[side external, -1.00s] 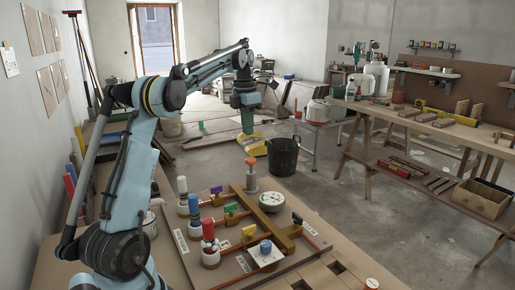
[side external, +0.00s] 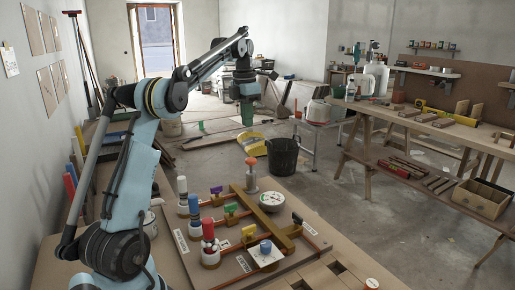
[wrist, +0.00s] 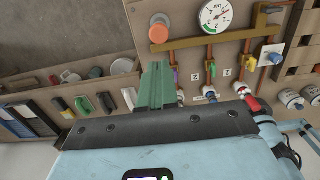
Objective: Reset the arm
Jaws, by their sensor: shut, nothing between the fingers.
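My gripper (side external: 247,114) hangs pointing down from my raised arm, above and beyond the far edge of the pipe board (side external: 226,270). Its green fingers are together with nothing between them. In the wrist view my gripper (wrist: 157,80) shows as closed green fingers, apart from the board's parts. The board carries copper pipes, a round pressure gauge (side external: 271,201) and an orange-topped knob (side external: 250,161). The gauge (wrist: 216,15) and the orange knob (wrist: 159,30) also show at the top of the wrist view.
Several coloured valve handles, including a green one (side external: 231,209), stand on the board. A black bucket (side external: 283,157) is on the floor beyond it. A long workbench (side external: 440,122) stands at the right. The air around my gripper looks clear.

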